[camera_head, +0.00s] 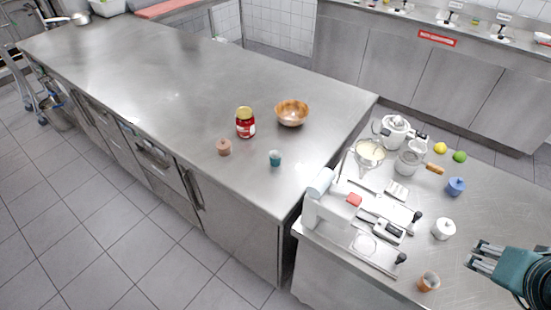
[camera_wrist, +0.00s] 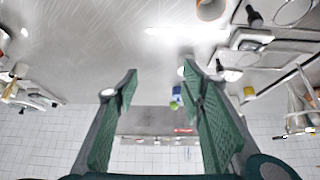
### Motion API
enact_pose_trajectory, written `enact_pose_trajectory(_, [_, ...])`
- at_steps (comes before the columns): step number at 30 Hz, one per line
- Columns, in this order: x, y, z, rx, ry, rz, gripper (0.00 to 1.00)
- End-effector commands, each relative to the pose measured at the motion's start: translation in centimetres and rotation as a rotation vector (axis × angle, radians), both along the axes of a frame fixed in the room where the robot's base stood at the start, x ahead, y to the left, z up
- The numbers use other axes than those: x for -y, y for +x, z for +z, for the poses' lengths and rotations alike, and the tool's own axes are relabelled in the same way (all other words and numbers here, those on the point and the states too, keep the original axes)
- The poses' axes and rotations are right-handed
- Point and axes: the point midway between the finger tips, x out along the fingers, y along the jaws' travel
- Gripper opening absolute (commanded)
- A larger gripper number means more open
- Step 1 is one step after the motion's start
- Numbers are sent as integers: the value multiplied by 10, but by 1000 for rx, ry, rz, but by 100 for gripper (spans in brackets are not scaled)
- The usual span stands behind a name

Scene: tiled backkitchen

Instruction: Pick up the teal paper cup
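The teal paper cup (camera_head: 275,158) stands upright on the long steel counter (camera_head: 150,80), near its front right corner, in the head view. I cannot make it out in the wrist view. My gripper (camera_head: 474,254) is at the far right of the head view, over the right-hand steel worktop and well apart from the cup. In the wrist view my gripper (camera_wrist: 160,72) shows two green fingers spread apart, with nothing between their tips.
Near the cup are a red jar (camera_head: 245,123) with a yellow lid, a brown pot (camera_head: 224,147) and a wooden bowl (camera_head: 292,113). The long counter's left part is mostly clear.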

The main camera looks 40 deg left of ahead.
Motion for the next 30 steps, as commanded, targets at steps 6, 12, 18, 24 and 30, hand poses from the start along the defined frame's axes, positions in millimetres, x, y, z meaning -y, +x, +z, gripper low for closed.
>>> enact_pose_trajectory(6, [0,0,0,0,0,0,40])
enact_pose_trajectory(12, [0,0,0,0,0,0,43])
enact_pose_trajectory(18, [0,0,0,0,0,0,43])
enact_pose_trajectory(24, [0,0,4,0,0,0,43])
enact_pose_trajectory(30, [0,0,22,0,0,0,43])
